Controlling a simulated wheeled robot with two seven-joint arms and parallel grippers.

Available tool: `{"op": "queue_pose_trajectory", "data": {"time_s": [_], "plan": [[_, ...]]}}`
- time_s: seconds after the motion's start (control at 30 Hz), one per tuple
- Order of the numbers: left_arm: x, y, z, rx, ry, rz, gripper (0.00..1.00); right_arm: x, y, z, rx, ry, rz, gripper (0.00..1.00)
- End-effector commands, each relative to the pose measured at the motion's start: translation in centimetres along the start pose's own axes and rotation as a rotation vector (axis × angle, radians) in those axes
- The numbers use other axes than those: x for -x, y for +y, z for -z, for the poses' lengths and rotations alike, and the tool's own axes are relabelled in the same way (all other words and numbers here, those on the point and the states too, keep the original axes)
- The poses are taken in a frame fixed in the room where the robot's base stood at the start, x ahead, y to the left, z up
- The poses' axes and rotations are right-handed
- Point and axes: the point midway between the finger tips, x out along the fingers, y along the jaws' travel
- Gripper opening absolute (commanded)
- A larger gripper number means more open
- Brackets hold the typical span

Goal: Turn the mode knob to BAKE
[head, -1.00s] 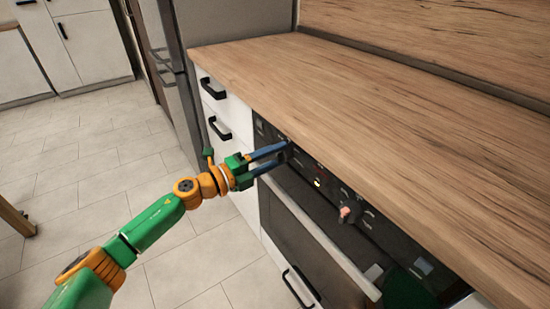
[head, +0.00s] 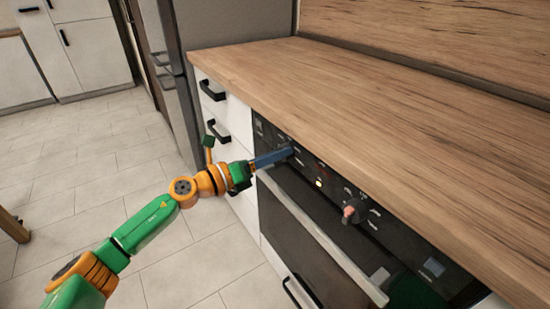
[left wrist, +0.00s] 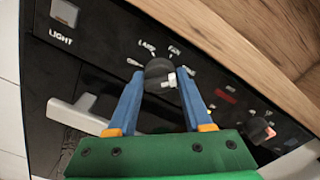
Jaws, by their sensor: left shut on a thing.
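The oven's dark control panel (head: 328,190) runs under the worktop edge. My left gripper (head: 290,153) reaches its left part, shut on a round dark knob (left wrist: 158,70). In the left wrist view the two blue fingers of the gripper (left wrist: 159,86) are on either side of the knob. A pale mark shows on the knob's right side. Labels around it look like LAMP and FAN; the others are too blurred to read, and I cannot make out BAKE. A second knob (head: 353,211), pinkish at its front, sits farther right and also shows in the left wrist view (left wrist: 261,131).
A square button (left wrist: 64,13) marked LIGHT is left of the held knob. The oven door handle (head: 318,237) runs below the panel. The wooden worktop (head: 400,120) overhangs above and is clear. Drawers with black handles (head: 213,90) stand to the left.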

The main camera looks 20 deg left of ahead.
Motion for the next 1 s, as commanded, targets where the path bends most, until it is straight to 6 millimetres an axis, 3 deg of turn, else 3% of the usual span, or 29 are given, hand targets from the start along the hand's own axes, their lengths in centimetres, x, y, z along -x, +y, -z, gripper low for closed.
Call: {"op": "queue_pose_trajectory", "data": {"time_s": [0.37,0.8,0.83,0.93,1.0], "plan": [[0.0,0.0,0.1,-0.101,0.003,0.0,0.0,-0.5,1.1,0.2,0.001,0.007,-0.018,0.5],[0.0,0.0,0.1,-0.109,0.004,0.0,0.0,-0.5,0.8,0.4,-0.001,0.01,-0.013,0.5],[0.0,0.0,0.1,-0.109,0.004,0.0,0.56,-0.5,0.7,0.4,-0.002,0.01,-0.012,0.5],[0.0,0.0,0.1,-0.109,0.003,0.0,0.8,-0.5,0.6,0.5,-0.003,0.01,-0.009,0.5],[0.0,0.0,0.1,-0.109,0.003,0.0,0.8,-0.5,0.5,0.5,-0.003,0.011,-0.008,0.5]]}}
